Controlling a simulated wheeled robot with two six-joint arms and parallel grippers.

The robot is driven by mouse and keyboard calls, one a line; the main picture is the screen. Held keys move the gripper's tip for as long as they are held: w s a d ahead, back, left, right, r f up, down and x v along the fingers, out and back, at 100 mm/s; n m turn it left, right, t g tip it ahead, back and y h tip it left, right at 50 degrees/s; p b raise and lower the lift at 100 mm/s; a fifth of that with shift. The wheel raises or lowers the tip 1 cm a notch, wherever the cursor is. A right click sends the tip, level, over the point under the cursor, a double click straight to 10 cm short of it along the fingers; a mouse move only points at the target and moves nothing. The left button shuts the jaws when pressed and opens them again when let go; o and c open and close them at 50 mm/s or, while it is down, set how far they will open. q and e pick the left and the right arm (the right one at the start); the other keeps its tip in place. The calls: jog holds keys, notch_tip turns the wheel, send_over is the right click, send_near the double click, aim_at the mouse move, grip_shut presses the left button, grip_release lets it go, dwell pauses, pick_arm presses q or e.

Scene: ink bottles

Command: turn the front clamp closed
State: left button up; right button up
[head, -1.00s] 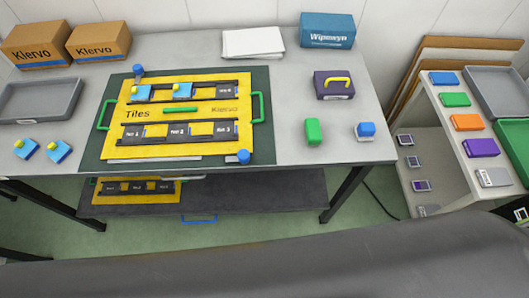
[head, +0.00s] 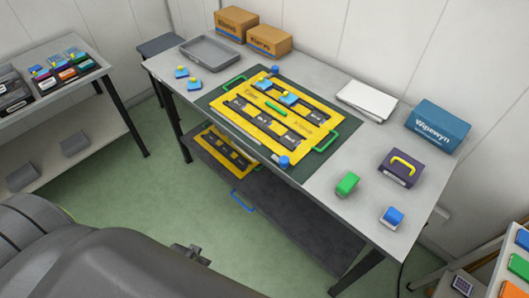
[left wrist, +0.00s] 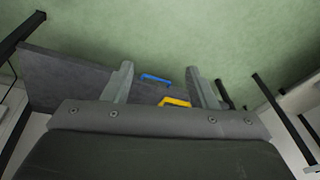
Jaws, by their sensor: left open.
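The yellow board (head: 315,127) lies on a dark mat on the bench, with dark slots and blue pieces with yellow knobs in its back row. The front clamp, a blue knob (head: 284,162), stands at the board's front edge near its right corner. Another blue clamp knob (head: 274,70) stands at the back edge. I cannot tell whether the front clamp is turned closed. My left gripper (left wrist: 160,75) is open and empty in the left wrist view, facing the floor and lower shelf, away from the front clamp. The right gripper cannot be made out.
The bench (head: 322,208) has a grey tray (head: 211,52), boxes, papers (head: 367,100), a purple case (head: 400,168) and green and blue blocks. Its lower shelf (head: 290,215) holds a second yellow board (head: 226,150). Open green floor (head: 110,190) lies before it.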

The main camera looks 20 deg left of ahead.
pick_arm(q)
notch_tip(320, 180, up, 12)
jog(key=w+p, duration=0.2)
notch_tip(320, 180, up, 23)
jog(key=n+g+h+p, duration=0.2)
jog(key=n+g, duration=0.1)
jog(key=n, duration=0.1)
send_over(284, 159)
notch_tip(284, 159, down, 18)
jog(key=b, duration=0.2)
jog(key=shift+r+b, duration=0.25)
jog(key=shift+b, duration=0.15)
pick_arm(e)
jog(key=shift+a+r, duration=0.25)
jog(key=shift+r, duration=0.65)
pick_arm(q)
jog(key=c, duration=1)
jog(key=shift+o, duration=0.2)
pick_arm(e)
jog(key=shift+a, duration=0.1)
